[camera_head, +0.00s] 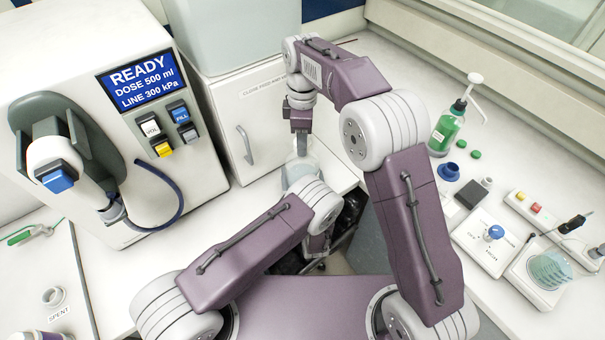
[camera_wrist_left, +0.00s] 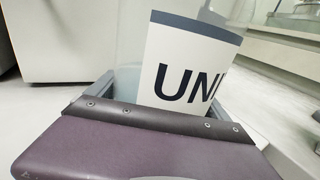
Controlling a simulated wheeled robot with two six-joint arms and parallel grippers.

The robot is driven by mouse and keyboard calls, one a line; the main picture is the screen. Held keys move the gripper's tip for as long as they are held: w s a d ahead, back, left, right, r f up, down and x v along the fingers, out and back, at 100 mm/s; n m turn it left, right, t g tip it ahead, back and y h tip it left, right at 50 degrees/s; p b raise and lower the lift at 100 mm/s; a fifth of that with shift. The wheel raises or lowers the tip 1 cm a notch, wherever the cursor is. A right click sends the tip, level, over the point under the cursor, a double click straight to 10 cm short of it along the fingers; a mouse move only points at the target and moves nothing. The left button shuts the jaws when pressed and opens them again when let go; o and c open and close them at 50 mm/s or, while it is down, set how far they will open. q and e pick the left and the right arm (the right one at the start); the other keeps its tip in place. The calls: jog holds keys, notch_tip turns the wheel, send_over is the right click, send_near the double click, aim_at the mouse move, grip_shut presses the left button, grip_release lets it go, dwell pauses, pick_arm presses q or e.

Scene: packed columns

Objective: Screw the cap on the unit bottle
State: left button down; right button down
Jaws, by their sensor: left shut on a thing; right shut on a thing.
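The unit bottle (camera_head: 300,173) is a clear, wide bottle standing near the front of the white cabinet in the head view. In the left wrist view the bottle (camera_wrist_left: 129,45) fills the middle, with a white label (camera_wrist_left: 185,70) reading "UNI". My left gripper (camera_wrist_left: 168,105) is shut on the bottle's body; in the head view my left forearm hides it. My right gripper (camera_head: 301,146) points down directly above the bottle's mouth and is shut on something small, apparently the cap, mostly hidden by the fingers. I cannot tell whether the cap touches the bottle's neck.
A dosing machine (camera_head: 105,120) with a "READY" screen stands at left. The white cabinet (camera_head: 245,120) is behind the bottle. On the right bench are a green pump bottle (camera_head: 446,130), a blue flanged piece (camera_head: 448,172), a dark block (camera_head: 471,195) and a glass beaker (camera_head: 550,268).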

jog(key=m, duration=0.6)
jog(key=shift+m, duration=0.4)
jog(key=m, duration=0.3)
jog(key=shift+m, duration=0.3)
jog(key=m, duration=0.9)
jog(key=shift+m, duration=0.4)
jog(key=m, duration=1.3)
jog(key=shift+f, duration=0.1)
jog(key=c, duration=0.8)
grip_release()
jog(key=shift+c, duration=0.2)
